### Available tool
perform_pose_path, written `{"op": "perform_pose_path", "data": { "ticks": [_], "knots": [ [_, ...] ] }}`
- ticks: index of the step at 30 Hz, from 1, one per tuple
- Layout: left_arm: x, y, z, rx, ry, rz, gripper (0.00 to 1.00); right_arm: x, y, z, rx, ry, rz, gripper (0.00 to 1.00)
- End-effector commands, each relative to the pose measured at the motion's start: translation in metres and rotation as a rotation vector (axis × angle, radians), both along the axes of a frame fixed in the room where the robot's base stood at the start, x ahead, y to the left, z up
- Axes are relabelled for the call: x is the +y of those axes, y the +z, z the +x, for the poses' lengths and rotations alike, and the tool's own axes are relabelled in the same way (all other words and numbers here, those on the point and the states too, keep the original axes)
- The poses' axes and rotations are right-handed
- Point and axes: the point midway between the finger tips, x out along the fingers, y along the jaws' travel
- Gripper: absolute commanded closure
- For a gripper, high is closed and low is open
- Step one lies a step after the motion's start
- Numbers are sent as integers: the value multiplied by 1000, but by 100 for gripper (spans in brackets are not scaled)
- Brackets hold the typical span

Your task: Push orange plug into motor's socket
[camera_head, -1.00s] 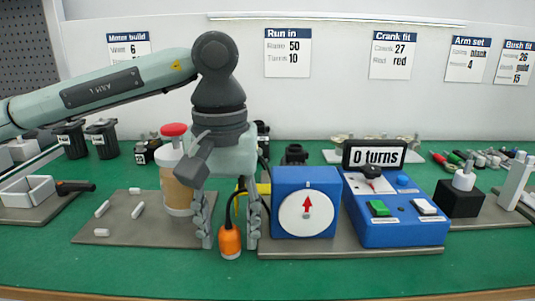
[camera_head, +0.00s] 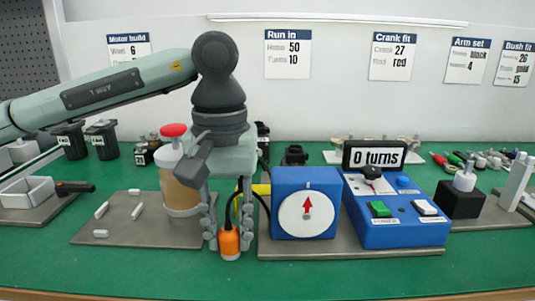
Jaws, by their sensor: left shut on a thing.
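The orange plug (camera_head: 229,241) stands low over the front of the green bench, with a black cable arching up from its top toward the right. My left gripper (camera_head: 229,246) points down and is shut on the plug, with a finger on either side. A blue box with a white dial and red arrow (camera_head: 305,208) stands just right of the gripper. Something yellow (camera_head: 262,189) shows partly behind the gripper and cable. I cannot tell which part is the motor, and no socket can be made out. My right gripper is not in view.
A blue control box (camera_head: 398,229) with green and white switches and a "0 turns" display (camera_head: 374,154) stands to the right. A tan jar with a red knob (camera_head: 178,190) is close left of the gripper. The bench front (camera_head: 200,275) is clear.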

Motion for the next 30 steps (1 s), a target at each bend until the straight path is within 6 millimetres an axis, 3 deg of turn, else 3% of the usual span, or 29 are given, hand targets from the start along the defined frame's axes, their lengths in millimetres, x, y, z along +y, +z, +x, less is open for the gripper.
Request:
{"op": "perform_pose_path", "data": {
  "ticks": [8, 24, 30],
  "knots": [
    [0, 6, 0, -1, 0, -1, 100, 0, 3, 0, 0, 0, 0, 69],
    [0, 46, 0, 0, 0, -1, 100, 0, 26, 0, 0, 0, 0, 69],
    [0, 47, 0, 0, 0, 0, 100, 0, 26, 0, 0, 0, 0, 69]
  ]
}}
